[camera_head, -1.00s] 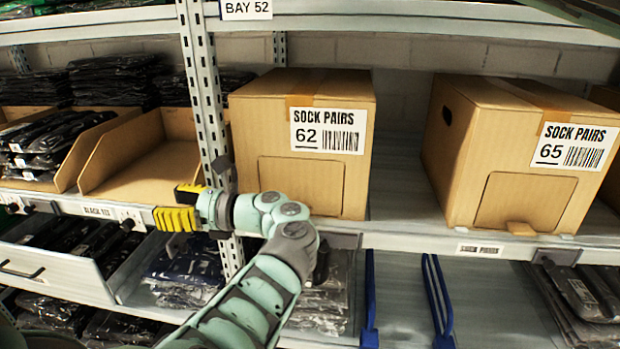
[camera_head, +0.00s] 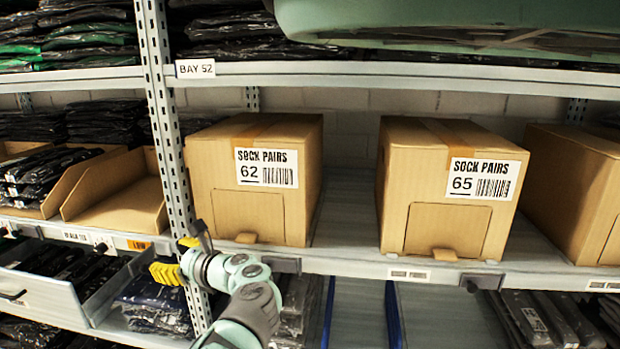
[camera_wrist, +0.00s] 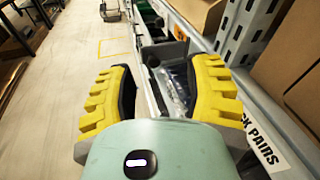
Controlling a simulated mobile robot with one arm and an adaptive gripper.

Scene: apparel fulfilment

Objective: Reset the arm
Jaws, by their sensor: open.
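My gripper (camera_head: 172,258) is in front of the shelf upright, left of the box marked 62, at about the height of the shelf edge. In the wrist view its two yellow ribbed fingers (camera_wrist: 168,95) are spread apart with nothing between them. Beyond them are a grey drawer or bin with plastic-wrapped packs and the aisle floor. My pale green arm comes up from the bottom of the head view and reaches left to the gripper.
Cardboard sock boxes 62 (camera_head: 250,200) and 65 (camera_head: 446,195) stand on the middle shelf. A metal upright (camera_head: 165,120) rises close behind my gripper. An open drawer (camera_head: 62,292) juts out at the left.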

